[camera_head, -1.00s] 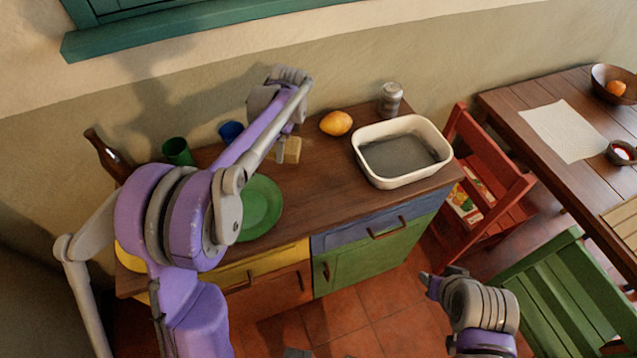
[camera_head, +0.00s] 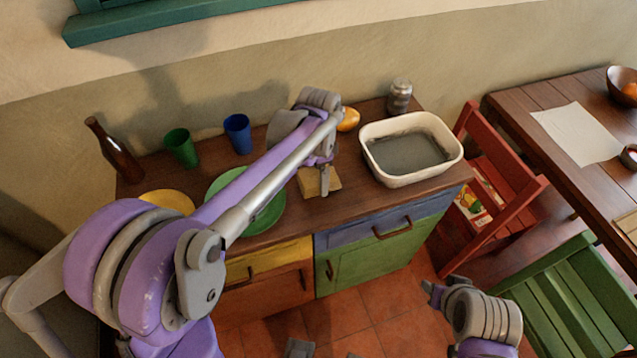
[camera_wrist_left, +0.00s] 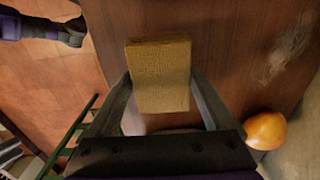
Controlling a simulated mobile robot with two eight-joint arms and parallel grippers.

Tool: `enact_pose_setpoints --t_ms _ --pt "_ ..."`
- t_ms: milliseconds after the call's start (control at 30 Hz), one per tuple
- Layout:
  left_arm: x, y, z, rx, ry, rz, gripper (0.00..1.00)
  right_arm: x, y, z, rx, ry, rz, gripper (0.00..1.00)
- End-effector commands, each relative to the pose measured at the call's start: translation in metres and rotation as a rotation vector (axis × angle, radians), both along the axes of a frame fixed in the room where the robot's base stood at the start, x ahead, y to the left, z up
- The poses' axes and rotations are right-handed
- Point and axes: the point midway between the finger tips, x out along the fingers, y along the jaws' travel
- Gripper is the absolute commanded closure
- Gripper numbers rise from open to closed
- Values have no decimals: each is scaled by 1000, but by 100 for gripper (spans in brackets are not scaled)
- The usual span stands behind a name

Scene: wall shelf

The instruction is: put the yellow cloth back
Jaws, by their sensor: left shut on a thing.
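The yellow cloth (camera_head: 312,184) is a small folded block. My left gripper (camera_head: 325,180) is shut on it and holds it over the wooden cabinet top, between the green plate and the white basin (camera_head: 363,150). In the left wrist view the cloth (camera_wrist_left: 160,72) sits between the two fingers, with bare wood behind it. I cannot tell how high it is above the wood. My right gripper (camera_head: 433,290) is low over the floor, in front of the cabinet and far from the cloth; I cannot tell whether its fingers are apart.
The green plate (camera_head: 265,215), a yellow plate (camera_head: 168,200), a green cup (camera_head: 181,148), a blue cup (camera_head: 238,133) and a brown bottle (camera_head: 115,150) stand left on the cabinet top (camera_head: 345,205). An orange-yellow fruit (camera_head: 349,119) and a grey jar (camera_head: 399,97) are behind. A red chair (camera_head: 500,190) stands right.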

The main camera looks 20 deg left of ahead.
Motion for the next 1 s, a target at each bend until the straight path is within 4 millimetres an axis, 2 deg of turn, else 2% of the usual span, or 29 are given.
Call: enact_pose_setpoints --t_ms 233,633,667,700,1000 --pt "0 0 -33 0 0 0 58 -1 0 -2 0 1 0 53" --pt "0 0 -39 1 1 -1 58 -2 0 -6 0 3 0 53" --pt "0 0 -38 0 0 -1 8 -1 0 -5 0 3 0 53" --pt "0 0 -37 0 0 -1 1 -1 0 -4 0 2 0 53" --pt "0 0 -34 1 -1 -1 0 -1 0 -2 0 1 0 53"
